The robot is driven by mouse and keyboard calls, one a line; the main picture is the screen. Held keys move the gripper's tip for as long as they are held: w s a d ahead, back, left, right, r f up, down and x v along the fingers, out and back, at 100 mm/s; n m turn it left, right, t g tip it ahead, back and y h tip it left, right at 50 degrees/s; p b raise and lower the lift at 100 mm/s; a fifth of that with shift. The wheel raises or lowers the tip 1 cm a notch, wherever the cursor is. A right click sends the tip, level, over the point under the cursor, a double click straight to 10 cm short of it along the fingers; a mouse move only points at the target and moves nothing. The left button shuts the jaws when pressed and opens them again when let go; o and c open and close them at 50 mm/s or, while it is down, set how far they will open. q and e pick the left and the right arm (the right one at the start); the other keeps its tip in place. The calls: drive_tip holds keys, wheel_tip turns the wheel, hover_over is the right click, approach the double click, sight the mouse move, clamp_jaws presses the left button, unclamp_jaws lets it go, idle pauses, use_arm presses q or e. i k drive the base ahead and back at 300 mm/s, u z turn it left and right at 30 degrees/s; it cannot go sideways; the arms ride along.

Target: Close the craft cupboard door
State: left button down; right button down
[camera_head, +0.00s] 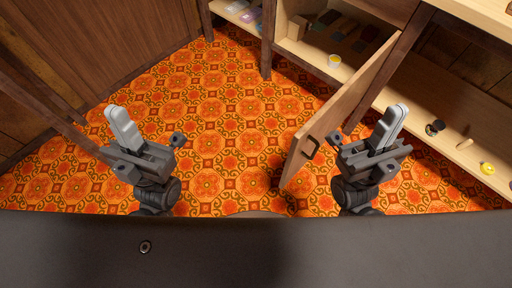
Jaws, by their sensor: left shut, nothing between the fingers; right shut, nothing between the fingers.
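The craft cupboard door (345,100) is a light wooden panel that stands open, swung out from the cupboard toward me. My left gripper (150,145) is shut and empty, over the patterned floor at left, well away from the door.
An open wooden shelf (440,150) at right holds a dark spool (435,127), a wooden peg (465,144) and a yellow item (487,168). A white cup (334,61) stands in the cupboard. Patterned floor (220,130) is clear between the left gripper and door. Dark wood panelling (90,45) stands at left.

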sight(306, 143)
drive_tip(key=u, duration=0.45)
drive_tip(key=k, duration=1)
drive_tip(key=z, duration=1.15)
